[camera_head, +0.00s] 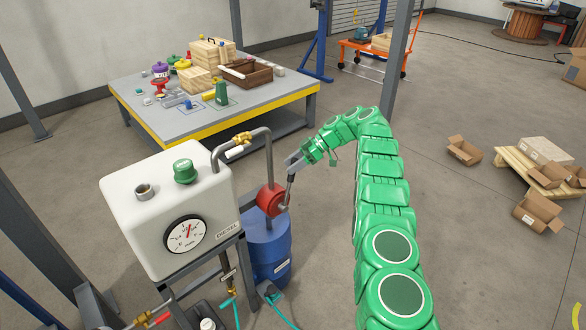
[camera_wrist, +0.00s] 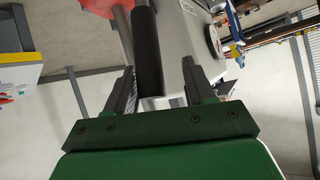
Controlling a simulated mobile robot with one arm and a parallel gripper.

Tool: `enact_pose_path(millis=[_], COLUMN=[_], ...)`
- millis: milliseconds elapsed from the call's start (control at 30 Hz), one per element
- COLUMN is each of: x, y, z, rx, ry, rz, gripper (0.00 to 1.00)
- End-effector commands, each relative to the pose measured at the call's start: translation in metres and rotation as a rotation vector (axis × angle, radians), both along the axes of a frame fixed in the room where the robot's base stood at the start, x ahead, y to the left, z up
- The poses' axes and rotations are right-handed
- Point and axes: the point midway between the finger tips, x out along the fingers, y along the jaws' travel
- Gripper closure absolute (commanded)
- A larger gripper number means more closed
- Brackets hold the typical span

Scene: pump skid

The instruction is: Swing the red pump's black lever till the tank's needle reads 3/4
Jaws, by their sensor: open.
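The red pump (camera_head: 271,200) sits on top of a blue drum, and its black lever (camera_head: 290,188) points upward toward my gripper (camera_head: 292,163). In the wrist view the black lever (camera_wrist: 147,50) stands between my two open fingers (camera_wrist: 158,88), nearer the left one. I cannot tell whether it touches a finger. The red pump shows blurred behind it at the top. The white tank (camera_head: 150,208) carries a round dial (camera_head: 185,234) with a red needle (camera_head: 188,230). The needle points roughly up, leaning slightly right. The small scale marks are hard to read.
The blue drum (camera_head: 266,252) stands beside the tank's stand. A pipe with a brass fitting (camera_head: 241,138) arches from tank to pump. A workbench (camera_head: 180,120) with several items is behind. A grey post (camera_head: 400,50) rises behind my arm. Cardboard boxes (camera_head: 463,150) lie right.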

Motion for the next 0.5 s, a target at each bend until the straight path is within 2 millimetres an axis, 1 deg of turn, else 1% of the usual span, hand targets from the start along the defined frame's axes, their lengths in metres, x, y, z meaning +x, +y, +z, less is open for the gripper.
enact_pose_path(millis=[133, 500], x=[-0.004, -0.017], y=[-0.001, -0.004], z=[0.008, 0.023], rx=[0.001, 0.001], ry=[-0.003, -0.002], rz=[-0.001, -0.001], gripper=[0.46, 0.46])
